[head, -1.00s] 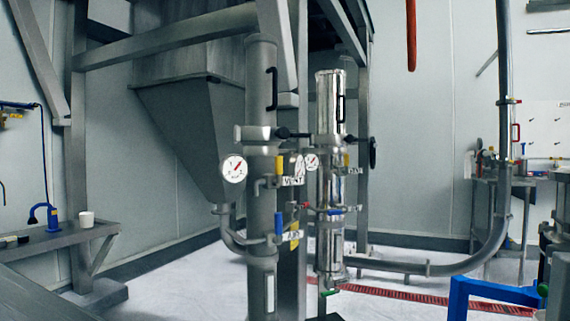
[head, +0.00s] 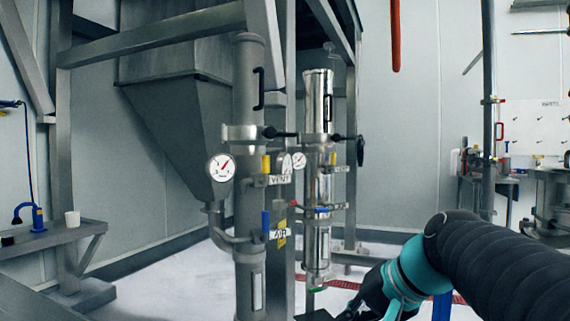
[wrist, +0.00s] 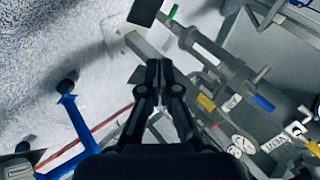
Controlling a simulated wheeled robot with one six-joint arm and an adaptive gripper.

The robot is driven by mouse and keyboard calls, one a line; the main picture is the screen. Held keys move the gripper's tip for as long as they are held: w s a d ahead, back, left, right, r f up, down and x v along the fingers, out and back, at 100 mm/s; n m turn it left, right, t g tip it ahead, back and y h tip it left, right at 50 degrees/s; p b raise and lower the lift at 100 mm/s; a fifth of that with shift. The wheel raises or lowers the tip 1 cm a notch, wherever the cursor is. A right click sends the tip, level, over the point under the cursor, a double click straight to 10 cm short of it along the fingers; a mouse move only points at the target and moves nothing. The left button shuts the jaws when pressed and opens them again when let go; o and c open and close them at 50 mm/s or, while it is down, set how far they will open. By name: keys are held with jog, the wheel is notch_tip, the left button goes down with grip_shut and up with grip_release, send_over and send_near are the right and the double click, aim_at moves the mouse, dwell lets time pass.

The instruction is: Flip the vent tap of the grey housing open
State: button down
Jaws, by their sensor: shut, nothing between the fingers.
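The grey housing (head: 248,105) is a tall matt column left of centre in the head view. Its vent tap (head: 265,164) has an upright yellow handle, beside a white VENT label (head: 279,180). A blue-handled tap (head: 265,225) with an AIR label sits lower on the same column. My gripper shows in the wrist view (wrist: 158,70), shut and empty, its fingertips together. In the head view my gripper is at the bottom, lower right of the grey housing and well below its vent tap; its fingertips are hard to make out.
A polished housing (head: 318,105) with similar taps stands close to the right of the grey one. A round gauge (head: 221,168) juts out left of the grey column. A hopper (head: 180,110) and steel frame stand behind. A side table (head: 60,236) is at left.

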aim_at(266, 164)
jog(key=w+d+r+y, duration=0.1)
jog(key=w+r+y, duration=0.4)
jog(key=w+r, duration=0.4)
jog(key=w+r+y, duration=0.5)
jog(key=w+r, duration=0.4)
jog(key=r, duration=0.6)
jog(key=shift+w+d+r+t+y, duration=0.2)
jog(key=shift+w+d+t+y, duration=0.1)
jog(key=shift+w+d+y, duration=0.1)
jog(key=shift+a+p, duration=0.1)
jog(key=shift+p, duration=0.2)
jog(key=s+a+x, duration=0.1)
jog(key=s+x, duration=0.1)
jog(key=x, duration=1)
jog(key=shift+a, duration=0.35)
jog(key=shift+s, duration=0.25)
